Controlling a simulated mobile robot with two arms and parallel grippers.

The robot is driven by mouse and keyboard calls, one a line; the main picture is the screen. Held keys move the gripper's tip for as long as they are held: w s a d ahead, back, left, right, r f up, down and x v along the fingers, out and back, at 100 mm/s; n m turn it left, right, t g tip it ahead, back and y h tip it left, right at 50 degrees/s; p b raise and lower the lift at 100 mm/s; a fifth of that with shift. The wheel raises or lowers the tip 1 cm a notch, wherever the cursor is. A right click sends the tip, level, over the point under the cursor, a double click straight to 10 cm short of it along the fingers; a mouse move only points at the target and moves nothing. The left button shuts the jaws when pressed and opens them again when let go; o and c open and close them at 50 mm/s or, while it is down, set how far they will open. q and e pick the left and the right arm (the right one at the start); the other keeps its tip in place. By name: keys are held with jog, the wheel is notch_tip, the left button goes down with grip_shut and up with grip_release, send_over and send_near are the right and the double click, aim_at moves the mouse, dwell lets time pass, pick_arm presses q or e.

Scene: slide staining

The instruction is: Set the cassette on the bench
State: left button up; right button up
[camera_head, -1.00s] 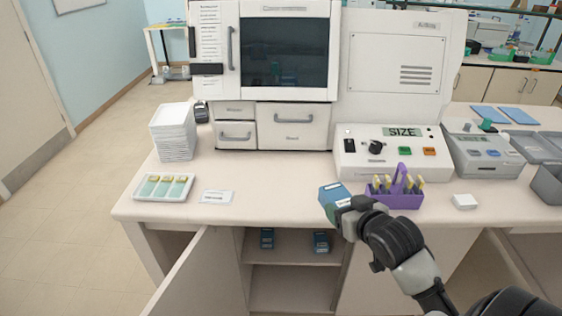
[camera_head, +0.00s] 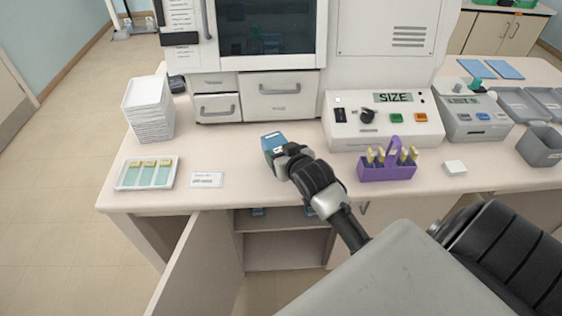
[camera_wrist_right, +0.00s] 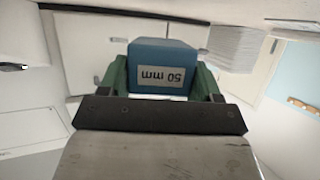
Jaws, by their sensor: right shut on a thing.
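The cassette is a blue block (camera_head: 272,141) with a light label; in the right wrist view its label on the blue body (camera_wrist_right: 162,52) reads "50 mm" upside down. My right gripper (camera_head: 282,149) is shut on it, with green fingers on both sides of it in the wrist view. In the head view the cassette shows against the bench top (camera_head: 240,165), in front of the machine's drawers. I cannot tell whether its underside touches the bench. My left gripper is not in view.
A purple rack (camera_head: 386,173) with slides stands to the right, before the control box (camera_head: 384,124). A slide tray (camera_head: 147,174), a card (camera_head: 207,180) and a tray stack (camera_head: 149,110) are to the left. A cabinet door (camera_head: 195,262) hangs open below.

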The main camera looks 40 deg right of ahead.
notch_tip(320, 180, down, 4)
jog(key=shift+a+r+p, duration=0.1)
jog(key=shift+r+p, duration=0.1)
jog(key=shift+p, duration=0.2)
jog(key=shift+f, duration=0.25)
jog(key=shift+f, duration=0.15)
jog(key=o, duration=1)
jog(key=shift+o, duration=0.2)
